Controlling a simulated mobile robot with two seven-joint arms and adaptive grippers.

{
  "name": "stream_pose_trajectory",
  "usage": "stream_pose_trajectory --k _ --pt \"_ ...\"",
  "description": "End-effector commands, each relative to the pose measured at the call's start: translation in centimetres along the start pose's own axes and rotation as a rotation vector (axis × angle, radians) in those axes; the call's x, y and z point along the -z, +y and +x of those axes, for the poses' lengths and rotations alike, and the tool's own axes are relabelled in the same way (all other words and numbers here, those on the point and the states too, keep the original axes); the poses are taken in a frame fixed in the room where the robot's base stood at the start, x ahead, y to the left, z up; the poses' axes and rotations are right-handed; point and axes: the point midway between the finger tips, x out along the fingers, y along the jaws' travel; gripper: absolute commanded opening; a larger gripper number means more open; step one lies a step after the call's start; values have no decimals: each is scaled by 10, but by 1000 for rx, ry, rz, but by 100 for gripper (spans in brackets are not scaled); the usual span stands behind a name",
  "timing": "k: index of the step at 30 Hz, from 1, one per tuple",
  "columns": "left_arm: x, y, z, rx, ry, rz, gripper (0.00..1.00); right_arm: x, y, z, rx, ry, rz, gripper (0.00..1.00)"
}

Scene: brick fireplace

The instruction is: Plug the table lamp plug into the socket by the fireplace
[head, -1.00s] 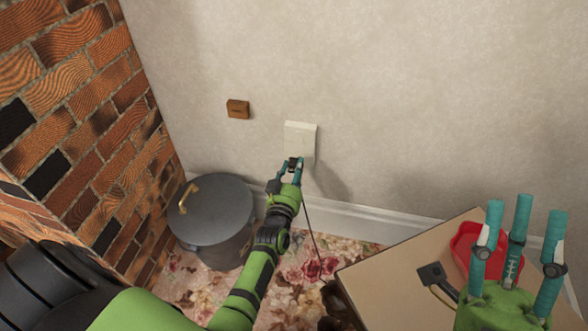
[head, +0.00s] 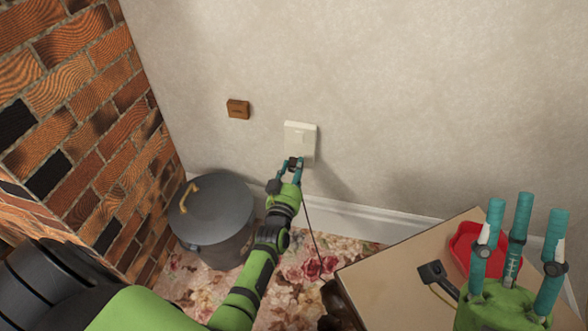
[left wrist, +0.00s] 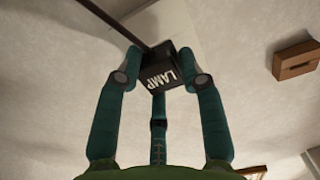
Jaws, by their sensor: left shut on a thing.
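The white wall socket (head: 300,136) is on the pale wall right of the fireplace. My left gripper (head: 291,164) is at its lower edge, shut on the black lamp plug (head: 293,162). In the left wrist view the plug (left wrist: 166,72) sits between the fingertips (left wrist: 166,79), with the word LAMP on its face. A dark cord (head: 312,235) hangs below the gripper. I cannot tell whether the plug touches the socket; its front is hidden. My right gripper (head: 525,208) is open and empty above the table, fingers pointing up.
A small wooden block (head: 238,109) is on the wall left of the socket. A dark lidded pot (head: 212,215) stands below, beside the brick fireplace (head: 80,110). The table (head: 395,268) at right bears another black plug (head: 431,272) and a red tray (head: 462,243).

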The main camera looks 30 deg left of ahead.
Motion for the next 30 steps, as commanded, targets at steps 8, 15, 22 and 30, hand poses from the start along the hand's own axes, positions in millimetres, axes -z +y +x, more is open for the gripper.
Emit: stream_pose_trajectory --k 8,15,22,30 --pt "0 0 4 0 1 1 0 -1 0 -2 1 -1 0 40" --pt "0 0 9 0 0 1 0 -2 0 -3 1 -1 0 40" --pt "0 0 14 0 1 1 0 -3 -1 -4 1 -1 0 40" --pt "0 0 19 0 0 1 0 -4 -1 -6 1 -1 0 40"
